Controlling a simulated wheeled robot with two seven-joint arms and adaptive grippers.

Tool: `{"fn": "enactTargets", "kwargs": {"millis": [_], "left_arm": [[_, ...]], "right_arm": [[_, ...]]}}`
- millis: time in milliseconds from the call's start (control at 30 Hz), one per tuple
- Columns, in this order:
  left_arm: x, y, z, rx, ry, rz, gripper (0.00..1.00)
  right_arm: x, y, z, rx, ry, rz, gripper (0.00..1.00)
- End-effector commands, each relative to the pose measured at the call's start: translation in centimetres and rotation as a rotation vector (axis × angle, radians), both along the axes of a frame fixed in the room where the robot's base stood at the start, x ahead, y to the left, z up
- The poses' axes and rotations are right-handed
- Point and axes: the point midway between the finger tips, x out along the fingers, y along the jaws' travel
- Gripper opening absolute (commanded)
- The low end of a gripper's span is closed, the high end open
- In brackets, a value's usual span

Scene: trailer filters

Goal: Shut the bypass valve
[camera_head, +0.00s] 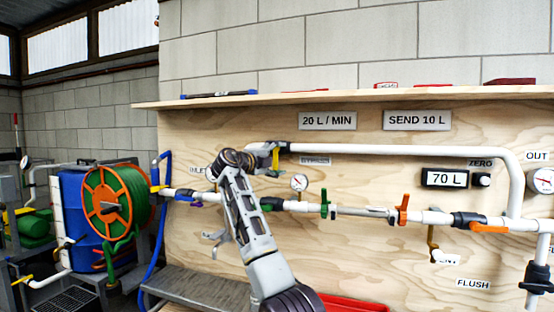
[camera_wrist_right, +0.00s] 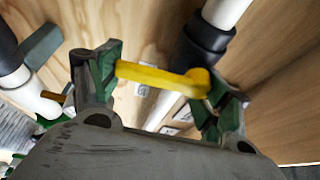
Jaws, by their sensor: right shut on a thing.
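The bypass valve's yellow handle (camera_head: 275,158) is on the upper white pipe (camera_head: 400,151), beside the partly hidden BYPASS label (camera_head: 315,161). My right gripper (camera_head: 265,155) is at this handle, its arm rising from below and hiding part of the valve. In the right wrist view the yellow handle (camera_wrist_right: 160,78) spans between the two green-padded fingers of my right gripper (camera_wrist_right: 163,92), which is shut on it. A black pipe fitting (camera_wrist_right: 207,42) is just beyond. My left gripper is out of view.
The lower white pipe (camera_head: 345,210) carries a green handle (camera_head: 324,204), orange handles (camera_head: 403,209) and a gauge (camera_head: 299,182). A wooden shelf (camera_head: 350,96) juts out above. A hose reel (camera_head: 115,202) and blue drum (camera_head: 72,215) stand left. A red tray (camera_head: 352,304) lies below.

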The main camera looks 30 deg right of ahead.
Motion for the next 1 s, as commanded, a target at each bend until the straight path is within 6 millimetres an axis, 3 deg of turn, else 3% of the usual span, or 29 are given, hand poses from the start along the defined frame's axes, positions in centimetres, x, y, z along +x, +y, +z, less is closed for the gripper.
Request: {"fn": "enactTargets", "kwargs": {"millis": [267, 300, 467, 1000], "left_arm": [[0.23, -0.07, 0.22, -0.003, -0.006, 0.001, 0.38], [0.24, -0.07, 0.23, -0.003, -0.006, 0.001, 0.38], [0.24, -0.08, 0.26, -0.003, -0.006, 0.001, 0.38], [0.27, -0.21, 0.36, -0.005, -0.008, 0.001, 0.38]], "right_arm": [[0.01, 0.00, -0.09, 0.007, -0.006, 0.001, 0.34], [0.01, 0.00, -0.09, 0.007, -0.006, 0.001, 0.79], [0.01, 0.00, -0.08, 0.006, -0.004, 0.001, 0.99], [-0.10, 0.43, -0.04, 0.002, -0.003, 0.001, 1.00]]}}
